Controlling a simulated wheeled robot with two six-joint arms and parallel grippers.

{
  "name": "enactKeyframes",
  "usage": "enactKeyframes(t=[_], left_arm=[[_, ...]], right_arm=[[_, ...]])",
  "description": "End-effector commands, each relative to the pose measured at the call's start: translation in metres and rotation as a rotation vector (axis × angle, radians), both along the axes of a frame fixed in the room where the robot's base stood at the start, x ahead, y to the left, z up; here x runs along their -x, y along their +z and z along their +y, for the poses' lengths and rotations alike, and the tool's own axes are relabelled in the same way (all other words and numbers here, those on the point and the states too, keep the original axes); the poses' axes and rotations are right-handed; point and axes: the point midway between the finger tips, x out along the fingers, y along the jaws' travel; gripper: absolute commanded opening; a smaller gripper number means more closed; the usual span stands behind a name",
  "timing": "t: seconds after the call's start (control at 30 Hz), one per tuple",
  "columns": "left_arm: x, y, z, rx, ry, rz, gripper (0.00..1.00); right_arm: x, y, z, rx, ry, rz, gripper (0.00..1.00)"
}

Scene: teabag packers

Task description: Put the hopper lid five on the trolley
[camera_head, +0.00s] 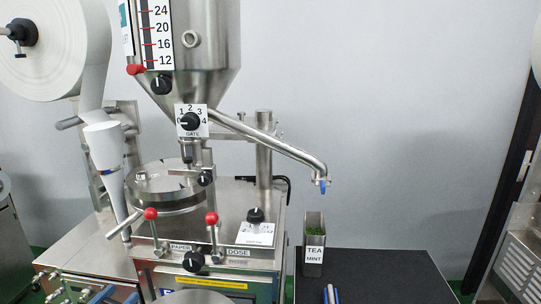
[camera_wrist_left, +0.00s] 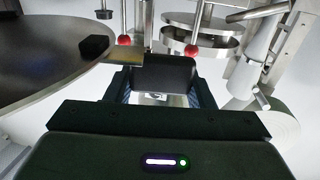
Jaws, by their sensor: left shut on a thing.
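My left gripper (camera_head: 103,291) shows only in part at the bottom left of the head view. In the left wrist view my left gripper (camera_wrist_left: 163,92) is shut on a dark, block-like piece with a pale marked patch. It looks like part of the hopper lid (camera_wrist_left: 163,70), but most of it is hidden and its number is not readable. No trolley can be made out for sure. My right gripper is not in view.
The steel packing machine with red-knobbed levers (camera_head: 211,218) stands ahead. A round disc (camera_head: 195,297) lies close right of my left gripper.

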Motion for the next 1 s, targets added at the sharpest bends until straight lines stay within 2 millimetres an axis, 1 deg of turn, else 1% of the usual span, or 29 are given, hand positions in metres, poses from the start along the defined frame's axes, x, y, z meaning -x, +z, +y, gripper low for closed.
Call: enactKeyframes(t=[0.3, 0.5, 0.73, 1.0], left_arm=[[0.005, -0.019, -0.032, 0.014, 0.084, -0.001, 0.12], [0.007, -0.027, -0.056, 0.014, 0.134, -0.002, 0.12], [0.008, -0.031, -0.084, 0.014, 0.189, -0.001, 0.12], [0.007, -0.029, -0.114, 0.011, 0.244, -0.002, 0.12]], right_arm=[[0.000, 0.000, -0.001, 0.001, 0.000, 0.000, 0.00], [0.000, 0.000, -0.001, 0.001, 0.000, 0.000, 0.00], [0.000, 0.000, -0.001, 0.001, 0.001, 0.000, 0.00], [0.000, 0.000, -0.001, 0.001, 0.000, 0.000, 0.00]])
